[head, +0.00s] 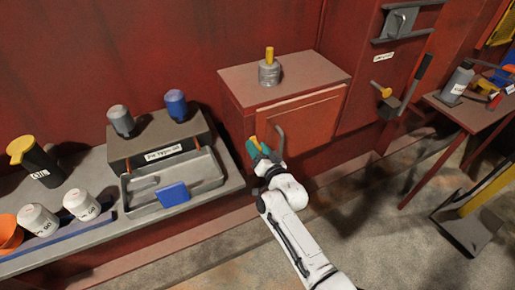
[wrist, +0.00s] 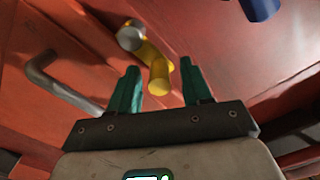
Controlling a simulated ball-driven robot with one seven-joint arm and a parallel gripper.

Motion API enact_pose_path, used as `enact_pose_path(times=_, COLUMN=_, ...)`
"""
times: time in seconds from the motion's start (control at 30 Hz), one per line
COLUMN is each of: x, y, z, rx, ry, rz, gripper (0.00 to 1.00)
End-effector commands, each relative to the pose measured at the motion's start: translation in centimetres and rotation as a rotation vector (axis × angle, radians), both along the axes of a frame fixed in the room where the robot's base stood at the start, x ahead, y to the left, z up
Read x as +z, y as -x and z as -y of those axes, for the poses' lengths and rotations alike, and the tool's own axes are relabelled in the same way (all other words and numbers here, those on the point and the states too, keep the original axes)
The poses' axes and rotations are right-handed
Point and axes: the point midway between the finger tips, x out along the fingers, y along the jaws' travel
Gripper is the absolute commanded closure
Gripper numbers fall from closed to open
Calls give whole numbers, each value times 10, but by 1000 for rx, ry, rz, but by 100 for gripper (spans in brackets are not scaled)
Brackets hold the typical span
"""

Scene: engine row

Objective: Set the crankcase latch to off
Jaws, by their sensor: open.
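A yellow latch handle (wrist: 156,66) on a grey pivot (wrist: 130,36) sits on the red door in the wrist view. It is bent, and its lower end points towards my gripper. In the head view its yellow part (head: 254,141) shows at the left side of the red cabinet door (head: 305,120), partly hidden by my gripper. No label names it as the crankcase latch. My gripper (wrist: 159,67) is open, with its teal fingers on either side of the handle's lower end. I cannot tell whether they touch it. The gripper also shows in the head view (head: 262,153).
A grey bent door handle (wrist: 62,84) is close left of my fingers. A grey can with a yellow top (head: 269,70) stands on the cabinet. Left is a bench (head: 225,190) with a tray, bottles and cups. A yellow-knobbed lever (head: 382,90) is on the right wall.

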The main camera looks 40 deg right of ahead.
Motion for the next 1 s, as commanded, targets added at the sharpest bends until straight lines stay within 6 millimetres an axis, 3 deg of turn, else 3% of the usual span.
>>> enact_pose_path(times=0.6, x=-1, y=92, z=-26, rx=0, ry=1, rz=-3, gripper=52)
enact_pose_path(times=1.0, x=-1, y=102, z=-30, rx=2, ry=0, rz=-1, gripper=52)
